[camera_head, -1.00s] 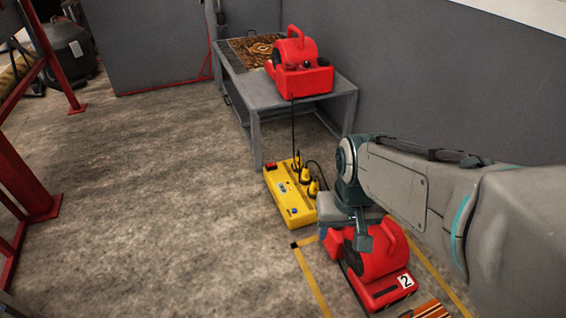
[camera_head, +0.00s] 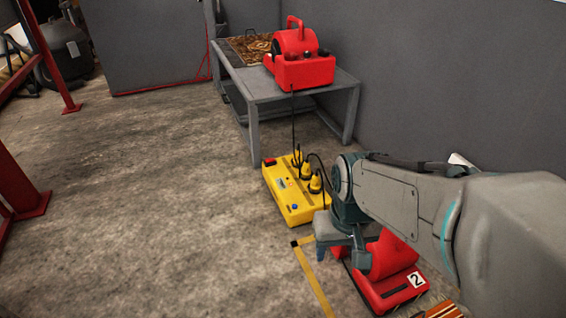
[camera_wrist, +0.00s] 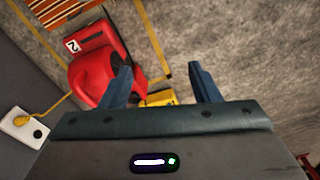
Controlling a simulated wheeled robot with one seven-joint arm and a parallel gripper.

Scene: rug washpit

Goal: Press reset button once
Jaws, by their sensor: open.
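A yellow power box (camera_head: 290,205) lies on the floor in front of the grey table. It has a small blue button (camera_head: 295,207) near its front end, a red switch (camera_head: 269,162) at its far corner and several yellow plugs. Which control is the reset button cannot be read. My gripper (camera_wrist: 160,78) is open and empty; in the head view it is to the right of the box's front end, partly hidden by my arm. In the wrist view only a strip of the yellow box (camera_wrist: 160,97) shows, between the fingers near the gripper body.
A red blower marked 2 (camera_head: 385,285) stands on the floor beside my gripper, inside yellow floor tape (camera_head: 313,280). Another red blower (camera_head: 303,70) sits on the grey table (camera_head: 262,88). A white wall socket (camera_wrist: 22,128) shows in the wrist view. Floor left of the box is clear.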

